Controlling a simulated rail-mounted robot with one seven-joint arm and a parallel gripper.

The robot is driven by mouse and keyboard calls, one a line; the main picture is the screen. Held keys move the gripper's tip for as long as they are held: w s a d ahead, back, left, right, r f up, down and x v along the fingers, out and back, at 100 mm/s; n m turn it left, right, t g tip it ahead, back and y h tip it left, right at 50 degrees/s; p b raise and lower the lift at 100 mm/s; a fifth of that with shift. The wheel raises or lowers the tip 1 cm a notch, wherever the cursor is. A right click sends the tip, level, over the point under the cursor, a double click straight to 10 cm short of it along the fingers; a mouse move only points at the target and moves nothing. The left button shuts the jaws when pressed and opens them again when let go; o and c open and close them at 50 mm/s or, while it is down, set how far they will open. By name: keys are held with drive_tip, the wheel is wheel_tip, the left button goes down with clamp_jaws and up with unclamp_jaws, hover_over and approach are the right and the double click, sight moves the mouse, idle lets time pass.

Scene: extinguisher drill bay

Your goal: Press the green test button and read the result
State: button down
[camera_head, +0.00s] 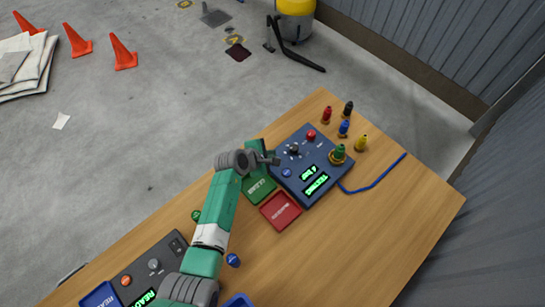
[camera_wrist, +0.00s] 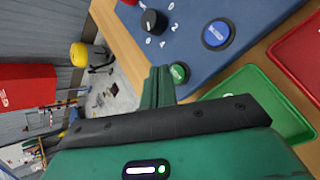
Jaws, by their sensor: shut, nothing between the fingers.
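A dark blue test panel (camera_head: 318,160) stands on the wooden table. One lit display (camera_head: 317,185) appears to read "TESTING" and a smaller one (camera_head: 309,173) appears to read "4 bar". The green button (camera_wrist: 179,72) shows in the wrist view on the panel's near edge, beside a blue button (camera_wrist: 217,34) and a black dial (camera_wrist: 153,22). In the head view my arm hides the green button. My gripper (camera_head: 272,158) is shut and empty at the panel's left edge. Its tip (camera_wrist: 160,86) is right beside the green button; I cannot tell whether they touch.
A green tray (camera_head: 262,194) and a red tray (camera_head: 295,219) lie in front of the panel. A small green bottle (camera_head: 339,151) stands at its right corner, near a blue hose (camera_head: 375,181). Several small bottles stand behind. A dark panel (camera_head: 133,274) lies at lower left.

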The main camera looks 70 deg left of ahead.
wheel_tip(320, 180, up, 5)
drive_tip(key=p, duration=0.4)
drive_tip(key=shift+f, duration=0.3)
idle(0.4)
